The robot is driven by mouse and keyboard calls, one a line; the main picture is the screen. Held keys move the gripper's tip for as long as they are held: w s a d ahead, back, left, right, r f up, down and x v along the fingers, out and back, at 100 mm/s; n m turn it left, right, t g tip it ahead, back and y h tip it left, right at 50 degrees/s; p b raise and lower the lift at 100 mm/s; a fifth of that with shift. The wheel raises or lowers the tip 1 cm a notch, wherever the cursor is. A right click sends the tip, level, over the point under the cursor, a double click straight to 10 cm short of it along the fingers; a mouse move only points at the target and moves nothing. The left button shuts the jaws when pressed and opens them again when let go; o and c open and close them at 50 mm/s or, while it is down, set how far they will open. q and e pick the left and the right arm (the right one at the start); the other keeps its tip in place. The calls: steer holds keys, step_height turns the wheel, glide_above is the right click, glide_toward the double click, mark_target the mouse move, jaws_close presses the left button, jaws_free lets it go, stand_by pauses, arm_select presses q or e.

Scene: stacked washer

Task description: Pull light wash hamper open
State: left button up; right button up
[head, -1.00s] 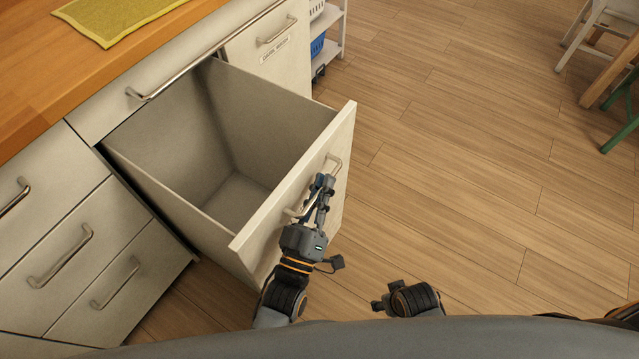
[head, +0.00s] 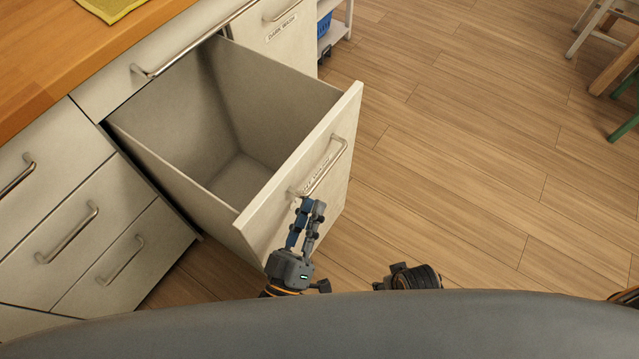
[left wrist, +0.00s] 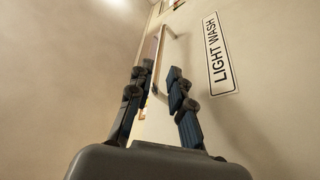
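The light wash hamper (head: 250,235) is a deep cream pull-out bin, standing far out from the cabinet and empty. Its front panel carries a metal bar handle (head: 326,168); the handle also shows in the left wrist view (left wrist: 158,60), beside the LIGHT WASH label (left wrist: 219,54). My left gripper (head: 312,203) is at the lower end of the handle, in front of the panel. In the left wrist view its two fingers (left wrist: 155,88) are apart, with the handle just beyond them and nothing held. My right gripper's fingers do not show; only a dark part of that arm does.
The DARK WASH front (head: 290,42) beside the hamper is shut. Drawers with bar handles (head: 67,232) are at left, below a wooden counter (head: 40,70). Wooden floor (head: 450,170) is clear at right; chair legs (head: 605,60) stand at the far right.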

arm_select(q)
steer(key=shift+v, duration=1.4)
